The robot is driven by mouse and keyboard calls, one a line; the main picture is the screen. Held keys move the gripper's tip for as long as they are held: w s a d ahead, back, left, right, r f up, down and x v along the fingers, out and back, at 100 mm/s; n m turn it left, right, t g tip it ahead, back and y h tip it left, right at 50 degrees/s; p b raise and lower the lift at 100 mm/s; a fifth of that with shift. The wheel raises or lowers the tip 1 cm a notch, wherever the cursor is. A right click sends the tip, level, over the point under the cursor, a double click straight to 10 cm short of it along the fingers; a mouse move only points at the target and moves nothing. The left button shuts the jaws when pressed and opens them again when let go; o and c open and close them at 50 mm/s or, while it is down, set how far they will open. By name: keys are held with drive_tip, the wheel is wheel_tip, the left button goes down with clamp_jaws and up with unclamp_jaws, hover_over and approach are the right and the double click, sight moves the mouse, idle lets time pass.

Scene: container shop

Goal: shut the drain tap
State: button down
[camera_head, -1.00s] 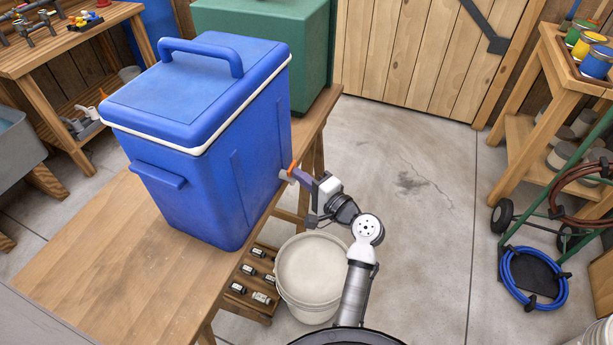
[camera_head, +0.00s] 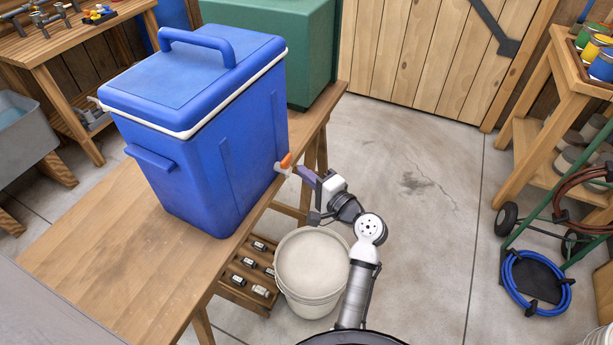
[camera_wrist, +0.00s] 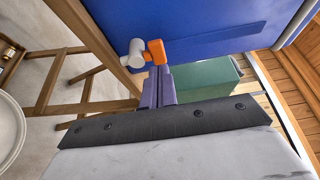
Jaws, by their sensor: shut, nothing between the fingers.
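The blue cooler (camera_head: 206,140) stands on the wooden bench with its lid closed. Its drain tap (camera_head: 283,166) sticks out low on the right side, with a white body and an orange handle. In the wrist view the tap's white body (camera_wrist: 134,54) and orange handle (camera_wrist: 157,51) show just beyond my fingertips. My gripper (camera_head: 303,171) is shut and empty, close to the tap. In the wrist view its purple fingers (camera_wrist: 158,72) end right by the orange handle; I cannot tell whether they touch it.
A white bucket (camera_head: 312,265) stands on the floor below the tap. The wooden bench (camera_head: 110,265) runs under the cooler, with a green box (camera_head: 318,60) behind. A rack of small fittings (camera_head: 245,290) sits beside the bucket.

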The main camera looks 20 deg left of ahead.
drive_tip(key=s+d+b, duration=0.3)
drive_tip(key=s+d, duration=0.4)
drive_tip(key=shift+s+d, duration=0.2)
